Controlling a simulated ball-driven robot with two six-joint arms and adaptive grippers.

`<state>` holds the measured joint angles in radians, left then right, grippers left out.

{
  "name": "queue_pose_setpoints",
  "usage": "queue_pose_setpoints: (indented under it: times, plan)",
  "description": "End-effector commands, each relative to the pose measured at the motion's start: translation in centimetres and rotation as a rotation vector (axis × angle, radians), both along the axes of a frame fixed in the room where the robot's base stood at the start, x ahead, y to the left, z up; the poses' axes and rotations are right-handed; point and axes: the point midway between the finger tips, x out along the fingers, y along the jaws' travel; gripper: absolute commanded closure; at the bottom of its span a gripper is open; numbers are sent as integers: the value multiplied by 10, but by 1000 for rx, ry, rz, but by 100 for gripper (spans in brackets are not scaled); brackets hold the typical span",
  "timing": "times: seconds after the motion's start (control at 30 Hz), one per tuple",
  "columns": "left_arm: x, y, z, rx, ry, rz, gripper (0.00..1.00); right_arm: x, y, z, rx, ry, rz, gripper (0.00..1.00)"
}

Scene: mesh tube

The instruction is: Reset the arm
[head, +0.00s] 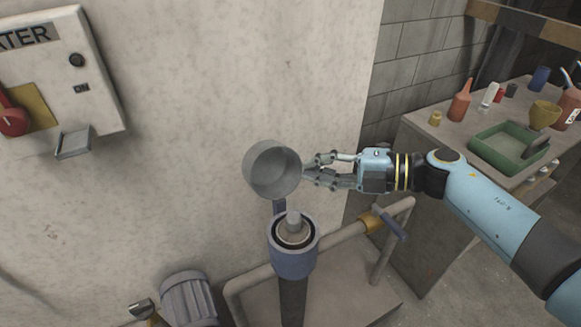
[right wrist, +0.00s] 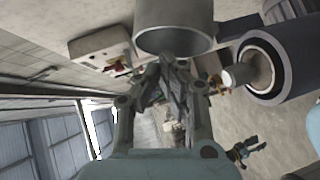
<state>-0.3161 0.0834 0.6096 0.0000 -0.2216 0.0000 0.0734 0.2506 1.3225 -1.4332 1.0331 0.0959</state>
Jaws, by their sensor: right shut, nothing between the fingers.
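The mesh tube (head: 272,168), a grey open-ended cylinder, is above and slightly left of the blue pipe housing (head: 292,262). My right gripper (head: 308,170) is at its right side, shut and holding nothing. Whether the fingertips touch the tube I cannot tell. In the right wrist view the tube (right wrist: 175,28) is just beyond the fingers (right wrist: 172,85), and the open housing (right wrist: 282,68) is to the right. A pale round piece stands in the housing's mouth. My left gripper is out of view.
A control box (head: 78,62) with a red handle (head: 12,122) is on the wall at left. A pipe with a blue valve handle (head: 390,224) runs right of the housing. A bench at right holds a green tray (head: 490,158) and bottles. A grey motor (head: 187,300) is below.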

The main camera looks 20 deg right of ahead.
Motion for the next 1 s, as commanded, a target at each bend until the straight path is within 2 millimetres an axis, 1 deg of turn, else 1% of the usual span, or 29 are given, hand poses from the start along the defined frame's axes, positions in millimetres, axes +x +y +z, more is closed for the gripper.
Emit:
queue_pose_setpoints:
  times: [0.03, 0.1, 0.2, 0.37, 0.47, 0.53, 0.57, 0.6, 0.63, 0.67, 0.7, 0.77, 0.8, 0.87, 0.9, 0.97, 1.0]
  plan:
    - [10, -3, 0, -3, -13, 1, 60, -6, -7, 1, -2, 2, 2, 100]
    - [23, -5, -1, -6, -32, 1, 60, -11, -16, 3, -2, 3, 1, 100]
    - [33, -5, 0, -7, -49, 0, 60, -15, -23, 7, -1, 1, 1, 100]
    - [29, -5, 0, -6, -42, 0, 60, -18, -26, 8, 2, 2, 2, 100]
    - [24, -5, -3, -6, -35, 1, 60, -27, -23, -3, 8, 22, 1, 100]
    - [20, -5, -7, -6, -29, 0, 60, -42, -17, -26, 31, 68, -6, 100]
    - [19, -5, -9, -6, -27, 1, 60, -52, -14, -40, 59, 105, -20, 100]
    - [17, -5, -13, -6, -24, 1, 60, -65, -13, -65, 122, 174, -73, 100]
    - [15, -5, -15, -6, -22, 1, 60, -74, -15, -87, 182, 236, -147, 100]
    - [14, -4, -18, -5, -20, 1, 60, -81, -21, -110, 239, 299, -236, 100]
    - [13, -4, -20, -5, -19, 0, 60, -92, -31, -139, 306, 380, -363, 100]
    - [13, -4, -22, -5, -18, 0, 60, -110, -49, -182, 377, 494, -547, 100]
    - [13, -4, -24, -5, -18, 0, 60, -124, -60, -209, 410, 565, -661, 100]
    - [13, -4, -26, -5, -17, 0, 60, -152, -76, -248, 445, 673, -823, 100]
    - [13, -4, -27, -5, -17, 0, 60, -173, -86, -272, 461, 744, -928, 100]
    - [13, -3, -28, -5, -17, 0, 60, -207, -98, -307, 474, 848, -1076, 100]
    - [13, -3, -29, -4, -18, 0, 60, -233, -105, -328, 474, 919, -1172, 100]
